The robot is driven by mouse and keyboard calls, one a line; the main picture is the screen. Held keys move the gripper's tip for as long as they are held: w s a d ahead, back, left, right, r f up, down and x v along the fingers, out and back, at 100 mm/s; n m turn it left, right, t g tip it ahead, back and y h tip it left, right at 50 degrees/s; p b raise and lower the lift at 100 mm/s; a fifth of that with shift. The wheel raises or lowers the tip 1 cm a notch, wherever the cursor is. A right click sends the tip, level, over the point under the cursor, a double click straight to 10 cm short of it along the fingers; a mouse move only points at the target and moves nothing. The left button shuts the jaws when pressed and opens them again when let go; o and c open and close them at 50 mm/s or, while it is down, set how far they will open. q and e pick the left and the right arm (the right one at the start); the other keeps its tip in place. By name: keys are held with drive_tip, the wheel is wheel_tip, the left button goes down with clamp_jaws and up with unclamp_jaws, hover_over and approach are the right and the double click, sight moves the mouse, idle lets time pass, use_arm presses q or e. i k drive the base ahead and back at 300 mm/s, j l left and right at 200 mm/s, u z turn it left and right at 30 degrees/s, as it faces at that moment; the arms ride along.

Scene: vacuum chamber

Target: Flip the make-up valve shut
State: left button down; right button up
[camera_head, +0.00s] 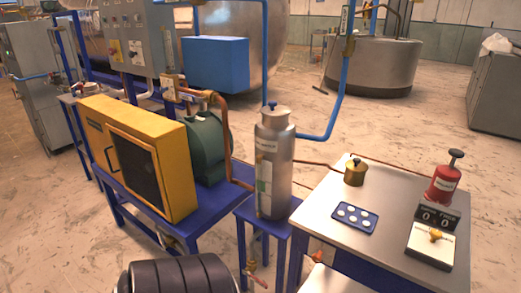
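Several valve-like fittings show, and their labels are too small to read, so I cannot tell which is the make-up valve. A small yellow fitting (435,236) sits on a pale labelled plate at the front right of the grey table. Brass fittings (207,95) join the copper pipe above the green pump housing. I cannot tell whether any is open or shut. Neither of my grippers is in view.
A grey steel cylinder (273,172) stands on a blue stand beside the yellow-fronted machine (178,170). The grey table (390,225) holds a brass pot (355,172), a blue tray (340,222), a red container (443,185) and a dark counter (437,216).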

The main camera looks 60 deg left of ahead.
sight(345, 15)
drive_tip(key=u, duration=2.05)
